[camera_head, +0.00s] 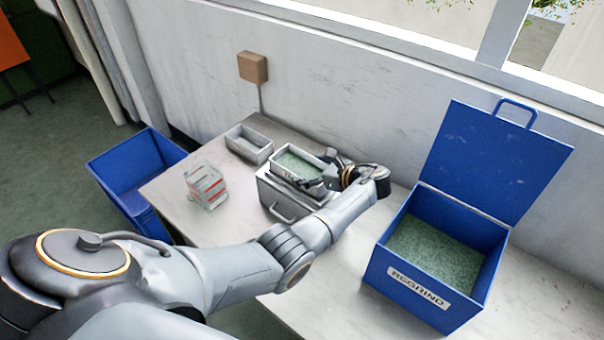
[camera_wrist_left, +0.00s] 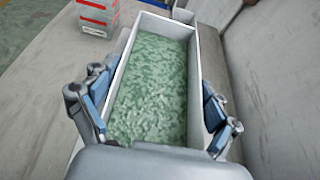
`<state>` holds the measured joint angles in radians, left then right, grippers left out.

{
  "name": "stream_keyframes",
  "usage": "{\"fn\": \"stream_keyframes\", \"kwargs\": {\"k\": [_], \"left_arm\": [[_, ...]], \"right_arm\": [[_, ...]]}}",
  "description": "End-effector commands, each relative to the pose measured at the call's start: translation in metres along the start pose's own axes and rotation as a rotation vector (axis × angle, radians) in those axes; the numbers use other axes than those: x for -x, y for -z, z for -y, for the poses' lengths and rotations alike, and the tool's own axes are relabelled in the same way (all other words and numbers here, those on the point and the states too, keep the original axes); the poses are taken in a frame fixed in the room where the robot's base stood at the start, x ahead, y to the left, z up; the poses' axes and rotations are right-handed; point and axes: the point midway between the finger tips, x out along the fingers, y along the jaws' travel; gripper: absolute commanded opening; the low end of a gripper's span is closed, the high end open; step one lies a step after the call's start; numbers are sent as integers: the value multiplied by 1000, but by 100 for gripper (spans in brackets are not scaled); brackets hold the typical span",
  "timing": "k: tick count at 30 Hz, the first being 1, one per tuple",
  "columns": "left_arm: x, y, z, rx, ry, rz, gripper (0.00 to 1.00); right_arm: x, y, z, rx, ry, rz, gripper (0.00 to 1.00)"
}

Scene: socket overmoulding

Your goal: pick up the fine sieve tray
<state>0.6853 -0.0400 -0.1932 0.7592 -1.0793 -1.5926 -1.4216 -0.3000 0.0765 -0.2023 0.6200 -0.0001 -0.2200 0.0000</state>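A light grey rectangular tray filled with green granules (camera_head: 277,162) sits on top of a grey box with a front handle (camera_head: 262,188) on the table. It fills the middle of the left wrist view (camera_wrist_left: 127,50). No label marks it as the fine sieve tray. My left gripper (camera_head: 322,176) is at the tray's right end in the head view. In the left wrist view its fingers (camera_wrist_left: 155,105) lie along both long walls of the tray. I cannot tell whether they press on the walls. My right gripper is not in view.
A smaller grey open tray (camera_head: 262,155) stands behind to the left. A clear container with red bands (camera_head: 206,187) stands at the front left. A blue REGRIND bin (camera_head: 375,268), lid open, holds green granules at the right. A blue crate (camera_head: 108,158) stands beyond the left table edge.

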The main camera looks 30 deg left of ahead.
Motion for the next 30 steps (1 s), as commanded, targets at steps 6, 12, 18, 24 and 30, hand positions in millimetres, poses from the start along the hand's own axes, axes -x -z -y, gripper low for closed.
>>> {"fn": "stream_keyframes", "kwargs": {"k": [6,12,18,24,30], "left_arm": [[0,-2,0,2,1,2,36],[0,-2,0,1,0,3,36],[3,-8,1,4,1,4,36],[12,-31,1,8,4,5,36],[28,-54,-21,6,4,3,36]], "right_arm": [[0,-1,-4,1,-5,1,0],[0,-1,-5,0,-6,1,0],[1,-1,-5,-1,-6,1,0],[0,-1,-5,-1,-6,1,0],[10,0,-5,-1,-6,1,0]]}}
